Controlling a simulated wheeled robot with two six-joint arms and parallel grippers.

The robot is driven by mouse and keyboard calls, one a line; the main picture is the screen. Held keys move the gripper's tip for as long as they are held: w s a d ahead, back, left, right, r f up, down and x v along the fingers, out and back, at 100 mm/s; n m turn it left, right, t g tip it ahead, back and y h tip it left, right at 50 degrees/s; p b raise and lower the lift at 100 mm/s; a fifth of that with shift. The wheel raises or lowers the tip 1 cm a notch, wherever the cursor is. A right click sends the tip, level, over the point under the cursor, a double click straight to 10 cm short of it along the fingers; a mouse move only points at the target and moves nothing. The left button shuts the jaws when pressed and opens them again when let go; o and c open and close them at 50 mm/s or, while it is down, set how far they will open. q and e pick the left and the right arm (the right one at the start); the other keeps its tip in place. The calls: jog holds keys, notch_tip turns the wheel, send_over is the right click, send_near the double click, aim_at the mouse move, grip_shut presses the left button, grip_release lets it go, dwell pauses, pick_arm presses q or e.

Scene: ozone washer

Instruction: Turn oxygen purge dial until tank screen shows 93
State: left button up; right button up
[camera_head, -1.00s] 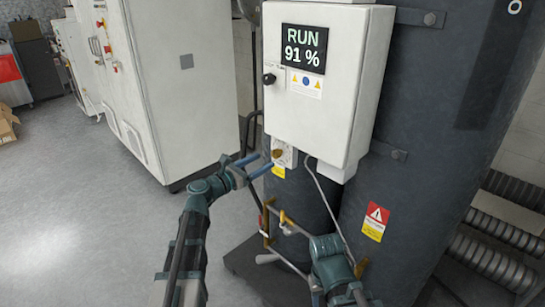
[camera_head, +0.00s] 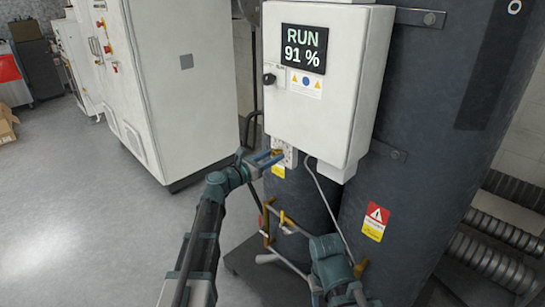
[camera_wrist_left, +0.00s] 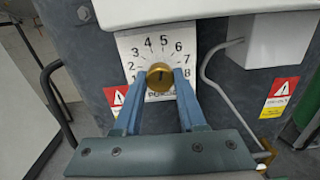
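The tank screen (camera_head: 304,48) on the white control box reads RUN 91 %. The oxygen purge dial is a round brass knob (camera_wrist_left: 160,76) on a white plate (camera_wrist_left: 160,48) with a numbered scale, below the box. My left gripper (camera_head: 273,158) reaches the dial from the left in the head view. In the left wrist view its two blue fingers (camera_wrist_left: 160,82) stand apart, one on each side of the knob. A firm grip on it is not evident. The knob's exact pointer setting is hard to read. My right gripper (camera_head: 328,262) is low at the centre; its fingers are not clear.
The white control box (camera_head: 335,110) overhangs the dial, beside dark tanks (camera_head: 425,140). A grey cable (camera_head: 325,195) hangs right of the dial. Brass piping (camera_head: 268,222) stands below, near my right arm. A tall white cabinet (camera_head: 185,90) is at left; the floor before it is clear.

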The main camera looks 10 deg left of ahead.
pick_arm(q)
grip_shut()
jog(key=shift+m, duration=0.3)
jog(key=shift+m, duration=2.6)
jog(key=o, duration=0.6)
grip_release()
jog(key=v, duration=1.4)
